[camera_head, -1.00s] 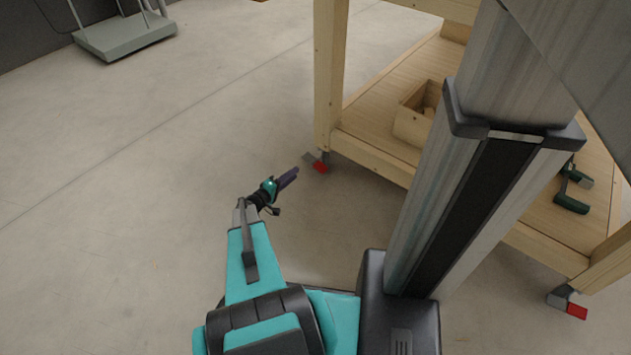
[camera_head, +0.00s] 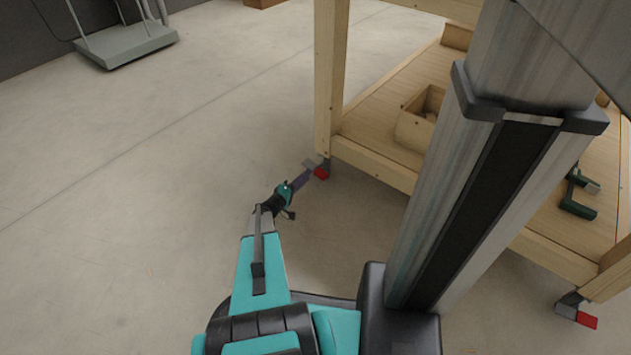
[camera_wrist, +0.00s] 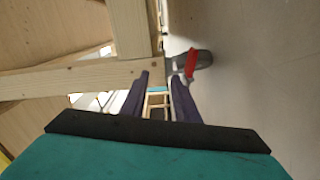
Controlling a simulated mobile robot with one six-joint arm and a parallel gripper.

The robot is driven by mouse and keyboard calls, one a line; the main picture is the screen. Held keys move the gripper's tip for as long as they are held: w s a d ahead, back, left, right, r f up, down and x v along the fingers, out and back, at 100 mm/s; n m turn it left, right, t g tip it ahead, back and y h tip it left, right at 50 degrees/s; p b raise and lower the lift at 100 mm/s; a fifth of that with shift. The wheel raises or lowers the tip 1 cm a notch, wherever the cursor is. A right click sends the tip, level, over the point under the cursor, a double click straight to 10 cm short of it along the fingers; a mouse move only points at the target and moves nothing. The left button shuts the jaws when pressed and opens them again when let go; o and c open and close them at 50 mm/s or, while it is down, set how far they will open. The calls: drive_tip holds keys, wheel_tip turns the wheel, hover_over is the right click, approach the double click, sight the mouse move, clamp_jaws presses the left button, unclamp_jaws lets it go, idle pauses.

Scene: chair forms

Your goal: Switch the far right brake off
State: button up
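A red brake pedal (camera_head: 321,173) sits on the caster at the foot of the bench leg in the middle of the head view. In the wrist view, this red pedal (camera_wrist: 191,63) stands upright beside a grey wheel (camera_wrist: 204,58), right of centre. My gripper (camera_head: 309,172) is low over the floor, its purple fingers pointing at this caster. In the wrist view my gripper (camera_wrist: 160,80) has its fingers apart with nothing held between them. The pedal is just beyond the right fingertip, not between the fingers. Whether they touch cannot be told.
The wooden bench (camera_head: 375,160) has a low shelf holding a wooden box (camera_head: 415,122) and a green tool (camera_head: 578,207). Another caster with a red pedal (camera_head: 587,320) is at the lower right. Floor left of the bench is clear; a grey platform cart (camera_head: 125,45) stands far left.

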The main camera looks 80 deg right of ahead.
drive_tip(key=b, duration=0.3)
approach(315, 169)
drive_tip(key=s+a, duration=0.1)
drive_tip(key=s+a+f, duration=0.1)
drive_tip(key=a, duration=0.1)
drive_tip(key=shift+s, duration=0.2)
drive_tip(key=b+x, duration=0.2)
drive_tip(key=x, duration=0.4)
drive_tip(key=shift+s+d+r, duration=0.1)
drive_tip(key=shift+d, duration=0.05)
drive_tip(key=shift+s+d+r, duration=0.1)
drive_tip(key=shift+s+d, duration=0.15)
drive_tip(key=shift+d, duration=0.15)
drive_tip(key=shift+c, duration=0.3)
clamp_jaws()
drive_tip(key=shift+a, duration=0.1)
